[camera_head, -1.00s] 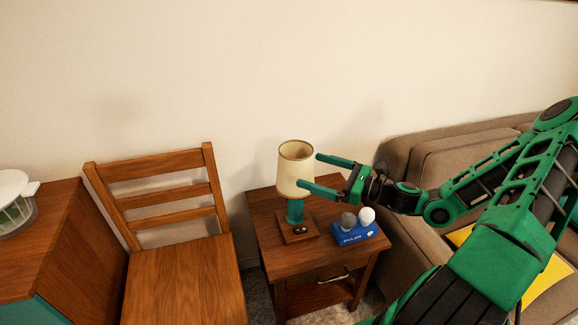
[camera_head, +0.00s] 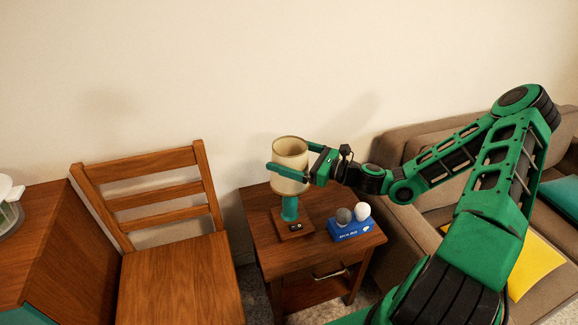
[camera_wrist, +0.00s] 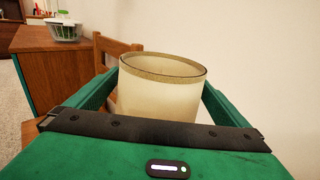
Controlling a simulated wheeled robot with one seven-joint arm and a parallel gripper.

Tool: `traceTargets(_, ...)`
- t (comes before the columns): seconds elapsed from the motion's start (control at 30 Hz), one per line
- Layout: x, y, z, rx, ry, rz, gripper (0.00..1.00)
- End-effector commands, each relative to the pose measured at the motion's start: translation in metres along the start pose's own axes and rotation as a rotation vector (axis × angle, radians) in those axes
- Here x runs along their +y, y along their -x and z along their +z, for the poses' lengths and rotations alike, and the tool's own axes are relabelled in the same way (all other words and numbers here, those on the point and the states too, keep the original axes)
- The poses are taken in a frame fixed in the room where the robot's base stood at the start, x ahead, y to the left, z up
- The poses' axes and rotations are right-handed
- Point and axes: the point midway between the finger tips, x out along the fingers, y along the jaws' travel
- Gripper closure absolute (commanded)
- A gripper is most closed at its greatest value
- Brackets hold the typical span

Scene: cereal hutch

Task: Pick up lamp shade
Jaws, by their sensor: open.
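The cream lamp shade (camera_head: 290,153) sits upright on a green lamp base (camera_head: 289,208) with a square wooden foot on the small side table. My gripper (camera_head: 289,161) is open around the shade. One finger runs across its near side and the other is mostly hidden behind it in the head view. In the wrist view the shade (camera_wrist: 160,88) stands between the two green fingers. I cannot tell whether either finger touches it.
A blue box (camera_head: 351,229) with a grey bulb and a white bulb stands right of the lamp on the side table (camera_head: 300,257). A wooden chair (camera_head: 180,275) is to the left and a brown sofa (camera_head: 440,150) to the right. The wall is behind.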

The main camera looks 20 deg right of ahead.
Motion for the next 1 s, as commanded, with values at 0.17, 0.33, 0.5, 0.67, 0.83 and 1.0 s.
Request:
traceTargets(0.17, 0.0, -0.026, 0.002, -0.001, 0.001, 0.002, 0.0)
traceTargets(0.33, -0.001, -0.033, 0.002, 0.001, 0.001, 0.0, 0.0)
traceTargets(0.5, -0.001, -0.032, 0.002, 0.0, 0.001, 0.0, 0.12)
traceTargets(0.67, -0.001, -0.032, 0.002, 0.0, 0.001, 0.0, 0.39)
traceTargets(0.83, -0.001, -0.032, 0.002, 0.0, 0.001, 0.0, 0.39)
traceTargets(1.0, -0.001, -0.032, 0.004, 0.0, 0.002, 0.0, 0.39)
